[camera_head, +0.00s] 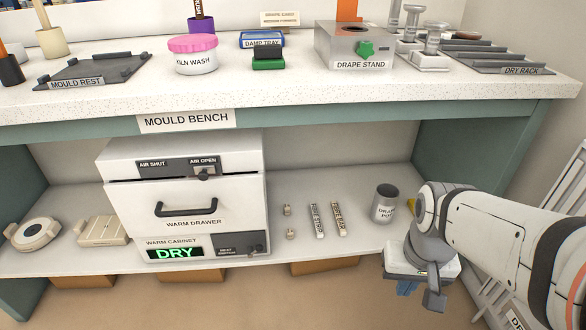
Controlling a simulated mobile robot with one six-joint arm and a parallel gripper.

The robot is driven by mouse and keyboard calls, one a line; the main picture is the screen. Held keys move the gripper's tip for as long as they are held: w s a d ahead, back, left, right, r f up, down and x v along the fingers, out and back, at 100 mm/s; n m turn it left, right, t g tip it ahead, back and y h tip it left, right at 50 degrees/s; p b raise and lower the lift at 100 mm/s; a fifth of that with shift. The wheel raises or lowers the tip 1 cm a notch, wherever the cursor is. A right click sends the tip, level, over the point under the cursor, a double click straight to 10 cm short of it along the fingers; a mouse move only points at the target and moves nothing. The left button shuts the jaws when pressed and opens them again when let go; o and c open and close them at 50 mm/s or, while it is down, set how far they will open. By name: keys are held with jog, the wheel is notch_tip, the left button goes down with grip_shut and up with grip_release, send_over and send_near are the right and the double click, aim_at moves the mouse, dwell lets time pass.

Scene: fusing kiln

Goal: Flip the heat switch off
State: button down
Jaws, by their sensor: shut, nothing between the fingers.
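The warm cabinet (122,210) is a white box on the shelf under the bench. A dark panel (240,246) at its lower right carries small print, too small to read surely, and a small switch lever (228,250). This looks like the heat switch; its position cannot be read clearly. The display (175,253) beside it shows DRY in green. My gripper (408,288) is at the lower right, in front of the shelf edge, pointing down. It is shut and empty, well to the right of the cabinet and apart from it.
An air slider (206,172) sits at AIR OPEN above the shut warm drawer's handle (186,209). The bench top (300,92) overhangs the shelf. The floor in front looks mostly clear.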

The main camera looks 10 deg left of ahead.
aim_at(262, 250)
jog(key=w+a+f+m+g+y+p, duration=0.4)
jog(key=a+m+y, duration=0.35)
jog(key=m, duration=0.25)
jog(key=w+a+f+m+g+y+p, duration=0.35)
jog(key=w+a+m+y, duration=0.2)
jog(key=a+m, duration=0.3)
jog(key=w+f+m+t+y+p, duration=0.2)
jog(key=f+m+t, duration=0.4)
jog(key=m, duration=0.5)
jog(key=w+f+m+t+y+p, duration=0.3)
jog(key=f+m+t, duration=0.3)
jog(key=f+m, duration=0.5)
jog(key=shift+w+t, duration=0.15)
jog(key=shift+t, duration=0.2)
jog(key=b+x, duration=0.3)
jog(key=x, duration=1.1)
jog(key=shift+d+r, duration=0.1)
